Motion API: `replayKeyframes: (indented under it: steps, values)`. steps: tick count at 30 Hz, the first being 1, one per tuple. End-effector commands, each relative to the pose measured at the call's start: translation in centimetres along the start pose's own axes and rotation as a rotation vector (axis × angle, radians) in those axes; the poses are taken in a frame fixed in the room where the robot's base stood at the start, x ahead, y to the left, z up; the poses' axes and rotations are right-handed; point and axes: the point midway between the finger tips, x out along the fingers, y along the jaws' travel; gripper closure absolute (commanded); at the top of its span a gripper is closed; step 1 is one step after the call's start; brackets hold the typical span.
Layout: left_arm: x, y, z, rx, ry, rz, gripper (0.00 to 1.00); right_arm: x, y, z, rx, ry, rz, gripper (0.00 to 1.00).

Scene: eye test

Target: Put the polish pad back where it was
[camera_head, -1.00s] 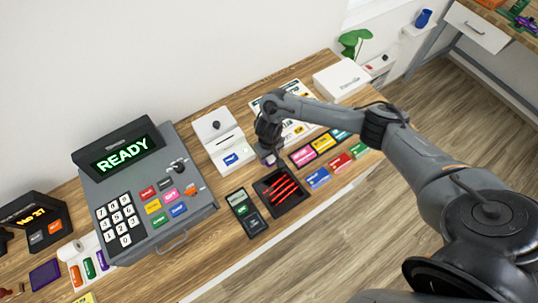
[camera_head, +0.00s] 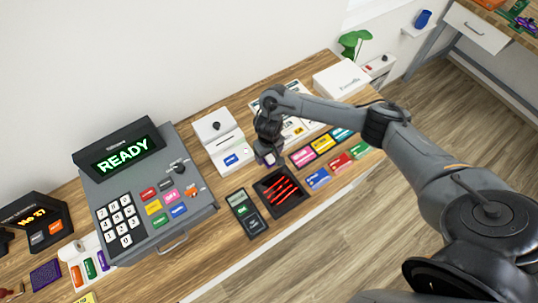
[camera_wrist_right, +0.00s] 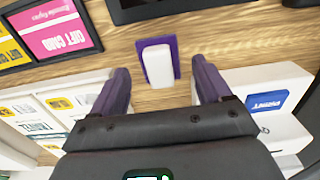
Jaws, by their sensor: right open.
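A small white block with a purple backing (camera_wrist_right: 158,63), which looks like the polish pad, is on the wooden table in the right wrist view. It lies ahead of my right gripper, between the lines of its two fingers. My right gripper (camera_wrist_right: 162,88) is open with dark purple fingers, one on either side and apart from the block. In the head view the right gripper (camera_head: 267,158) hangs low over the table, between the white box with a slot (camera_head: 218,140) and the black tray (camera_head: 300,207). The gripper mostly hides the block there. My left gripper is not in view.
The black tray holds red pens. A card terminal (camera_head: 246,214) is left of it; gift cards (camera_head: 322,143) are to the right. A cash register (camera_head: 140,190) reading READY stands at left. A dark purple pad (camera_head: 45,275) lies far left. A white box (camera_head: 341,80) is at the back.

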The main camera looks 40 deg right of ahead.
Motion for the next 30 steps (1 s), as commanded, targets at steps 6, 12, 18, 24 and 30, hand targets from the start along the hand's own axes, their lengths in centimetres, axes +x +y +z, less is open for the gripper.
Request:
replayKeyframes:
  steps: [6,12,18,24,30]
  values:
    - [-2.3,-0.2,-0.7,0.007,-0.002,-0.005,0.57,-4.8,0.1,-0.1,-0.001,0.004,0.002,0.22]
    - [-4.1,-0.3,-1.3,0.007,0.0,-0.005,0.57,-8.0,0.1,-0.1,-0.001,0.003,0.002,0.22]
    - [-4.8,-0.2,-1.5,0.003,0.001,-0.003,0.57,-9.7,0.0,0.0,0.0,0.001,0.001,0.22]
    - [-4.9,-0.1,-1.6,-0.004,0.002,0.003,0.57,-9.6,-1.4,0.4,-0.046,0.014,-0.022,0.22]
    - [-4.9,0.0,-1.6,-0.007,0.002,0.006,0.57,-7.6,-10.1,2.7,-0.29,0.135,-0.16,0.22]
